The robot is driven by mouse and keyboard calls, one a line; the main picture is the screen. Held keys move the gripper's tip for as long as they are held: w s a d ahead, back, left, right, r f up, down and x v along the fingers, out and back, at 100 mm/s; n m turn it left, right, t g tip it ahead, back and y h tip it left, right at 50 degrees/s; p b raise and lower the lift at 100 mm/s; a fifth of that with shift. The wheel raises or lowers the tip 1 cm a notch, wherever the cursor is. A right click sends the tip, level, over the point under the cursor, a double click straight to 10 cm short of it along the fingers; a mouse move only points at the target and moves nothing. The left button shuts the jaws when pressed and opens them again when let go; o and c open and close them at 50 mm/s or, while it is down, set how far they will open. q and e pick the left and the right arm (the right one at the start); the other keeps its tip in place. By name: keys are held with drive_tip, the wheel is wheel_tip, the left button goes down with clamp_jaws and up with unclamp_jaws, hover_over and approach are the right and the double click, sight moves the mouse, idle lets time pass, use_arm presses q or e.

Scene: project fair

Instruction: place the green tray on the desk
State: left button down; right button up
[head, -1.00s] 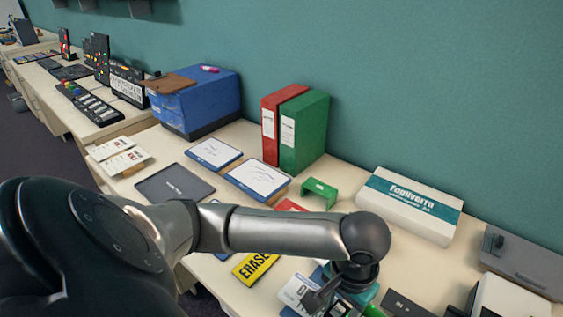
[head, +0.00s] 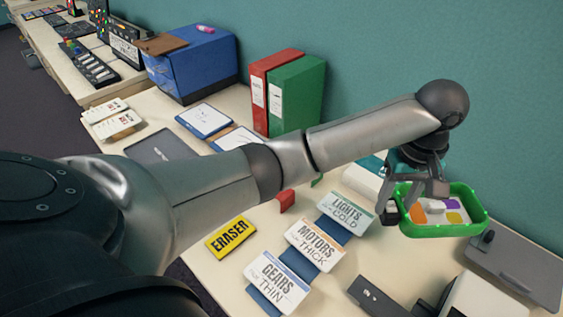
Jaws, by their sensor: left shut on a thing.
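The green tray (head: 447,230) is at the right in the head view, with white, orange, yellow and purple pieces in it. My left gripper (head: 412,210) is shut on the tray's left side and holds it over the desk (head: 215,272). Whether the tray's underside touches anything is hard to tell. My right gripper is not in view.
A grey case (head: 515,270) and a dark bar (head: 383,300) lie right. Red (head: 262,90) and green (head: 298,95) binders stand behind.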

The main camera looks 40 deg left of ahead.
use_arm(q)
drive_tip(key=shift+w+d+r, duration=0.15)
drive_tip(key=shift+w+r, duration=0.05)
drive_tip(key=shift+r, duration=0.05)
drive_tip(key=shift+f, duration=0.1)
wheel_tip(320, 180, down, 20)
drive_tip(key=b, duration=0.6)
drive_tip(key=shift+b, duration=0.3)
drive_tip(key=shift+c, duration=1.7)
unclamp_jaws()
wheel_tip(320, 180, up, 12)
drive_tip(key=p, duration=0.4)
